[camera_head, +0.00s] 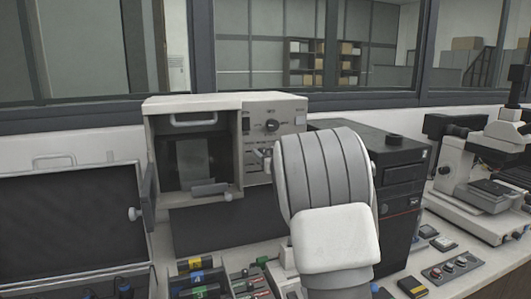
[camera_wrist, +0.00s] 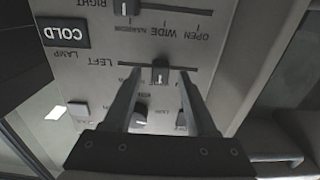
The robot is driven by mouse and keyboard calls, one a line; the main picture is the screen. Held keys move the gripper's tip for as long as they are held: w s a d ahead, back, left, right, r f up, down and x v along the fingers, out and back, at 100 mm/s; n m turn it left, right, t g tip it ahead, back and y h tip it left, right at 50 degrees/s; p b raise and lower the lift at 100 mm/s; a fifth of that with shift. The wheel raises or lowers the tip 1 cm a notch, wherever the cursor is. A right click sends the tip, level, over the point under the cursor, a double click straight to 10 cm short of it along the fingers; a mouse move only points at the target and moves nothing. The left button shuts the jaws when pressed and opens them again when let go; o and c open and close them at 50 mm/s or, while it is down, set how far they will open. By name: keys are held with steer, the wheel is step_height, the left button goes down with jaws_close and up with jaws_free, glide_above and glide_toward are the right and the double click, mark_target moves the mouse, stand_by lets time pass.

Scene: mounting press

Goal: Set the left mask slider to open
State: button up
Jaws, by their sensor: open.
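The left mask slider's dark knob (camera_wrist: 160,73) sits near the middle of its horizontal track in the wrist view, where the panel lettering is upside down. The printed OPEN mark (camera_wrist: 203,37) is toward the right end of the scale, and the knob stands short of that end, about in line with WIDE. My gripper (camera_wrist: 160,76) is open, with one finger on each side of the knob and a gap visible on both sides. In the head view my arm hides the gripper and the sliders on the machine's pale control panel (camera_head: 277,113).
The right slider's knob (camera_wrist: 127,7) is at the top of the wrist view. A COLD lamp plate (camera_wrist: 65,33) is at upper left, and other knobs (camera_wrist: 140,115) lie below the slider. In the head view, an open case (camera_head: 70,225) stands left and a microscope (camera_head: 490,180) right.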

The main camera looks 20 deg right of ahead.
jaws_close()
stand_by(0.3)
stand_by(1.2)
